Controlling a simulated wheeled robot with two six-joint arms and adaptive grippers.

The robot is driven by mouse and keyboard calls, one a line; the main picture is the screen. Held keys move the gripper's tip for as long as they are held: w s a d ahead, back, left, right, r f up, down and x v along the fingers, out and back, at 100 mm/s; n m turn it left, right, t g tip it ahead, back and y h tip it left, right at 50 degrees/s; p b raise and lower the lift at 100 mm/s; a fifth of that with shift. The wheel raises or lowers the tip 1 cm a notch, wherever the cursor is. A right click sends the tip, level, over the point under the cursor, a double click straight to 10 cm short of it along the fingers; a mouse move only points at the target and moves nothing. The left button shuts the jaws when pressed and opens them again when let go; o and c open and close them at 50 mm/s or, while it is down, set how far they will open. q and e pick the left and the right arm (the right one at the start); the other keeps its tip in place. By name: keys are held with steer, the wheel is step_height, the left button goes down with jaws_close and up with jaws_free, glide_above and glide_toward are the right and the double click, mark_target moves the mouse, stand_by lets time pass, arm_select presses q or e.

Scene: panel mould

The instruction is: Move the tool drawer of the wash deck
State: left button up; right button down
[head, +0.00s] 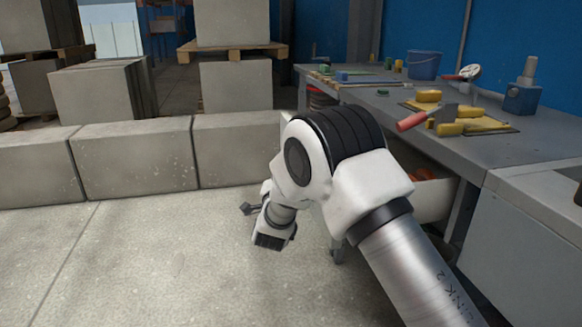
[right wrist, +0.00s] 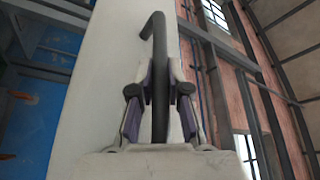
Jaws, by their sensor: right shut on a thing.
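The tool drawer (head: 432,203) of the wash deck (head: 455,125) is pale, stands partly pulled out under the worktop, and has orange items inside. My right arm hides much of it in the head view. In the right wrist view, the drawer's pale front (right wrist: 105,75) fills the middle, with a dark bar handle (right wrist: 159,60) on it. My right gripper (right wrist: 160,92) is shut on this handle, one finger on each side. My left gripper is in neither view.
A blue bucket (head: 423,65), a red-handled trowel (head: 427,117), yellow sponges (head: 429,96) and a blue tool (head: 522,97) lie on the deck. Concrete blocks (head: 133,158) form a low row at the left. The floor (head: 150,260) before them is clear.

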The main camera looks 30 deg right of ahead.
stand_by(0.3)
steer(key=c, duration=1.1)
jaws_free()
steer(key=shift+c, duration=0.2)
steer(key=shift+a, duration=0.1)
steer(key=v, duration=1.2)
